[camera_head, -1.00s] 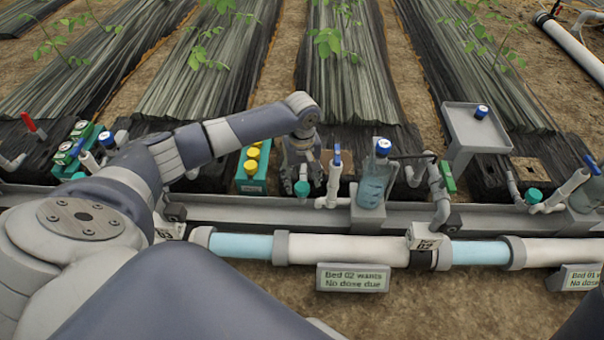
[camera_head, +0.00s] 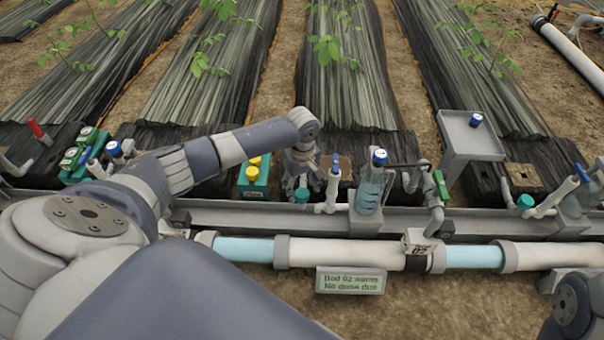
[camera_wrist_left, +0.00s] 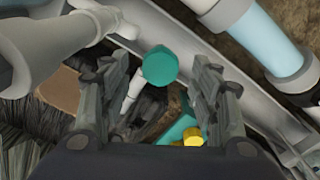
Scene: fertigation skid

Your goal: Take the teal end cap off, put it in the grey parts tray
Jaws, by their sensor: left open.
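The teal end cap (camera_head: 302,195) sits at the end of a white pipe fitting by the grey channel, below my left gripper (camera_head: 300,184) in the head view. In the left wrist view the teal cap (camera_wrist_left: 160,65) shows between the two open fingers (camera_wrist_left: 165,85), with gaps on both sides. I cannot tell any contact. The grey parts tray (camera_head: 486,146) stands on a post to the right, with a blue cap (camera_head: 476,120) on it. My right gripper is out of view.
A clear bottle with a blue cap (camera_head: 370,190) and a blue-handled valve (camera_head: 335,165) stand right of the gripper. A teal box with yellow caps (camera_head: 253,185) is to its left. Another teal cap (camera_head: 525,201) is at the far right. A sign (camera_head: 350,280) stands in front.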

